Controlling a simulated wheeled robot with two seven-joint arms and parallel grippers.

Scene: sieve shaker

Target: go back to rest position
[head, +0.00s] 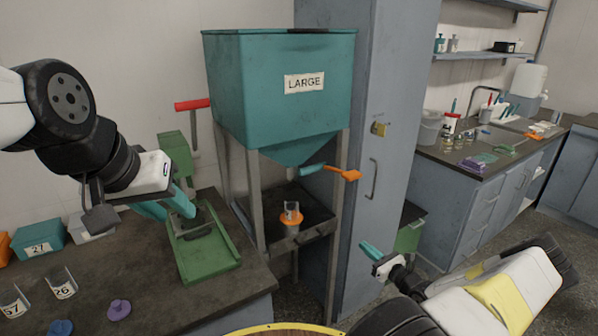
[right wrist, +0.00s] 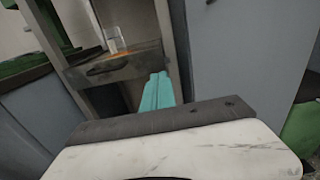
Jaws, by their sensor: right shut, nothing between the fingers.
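My left gripper (head: 178,212) has teal fingers that show apart, with nothing seen between them. My right gripper (head: 370,250) is in front of the tall grey cabinet, low and right of the teal hopper (head: 240,85) labelled LARGE. Its teal fingers are shut and empty; they also show in the right wrist view (right wrist: 157,92), pointing towards the hopper's stand. A clear cup (head: 291,212) stands on an orange disc on the stand's shelf, apart from both grippers.
The tall grey cabinet (head: 385,120) stands beside the hopper. Glass cups (head: 62,284), a purple weight (head: 119,309) and a teal box (head: 38,240) are on the left bench. A sink counter (head: 480,168) is at the back right.

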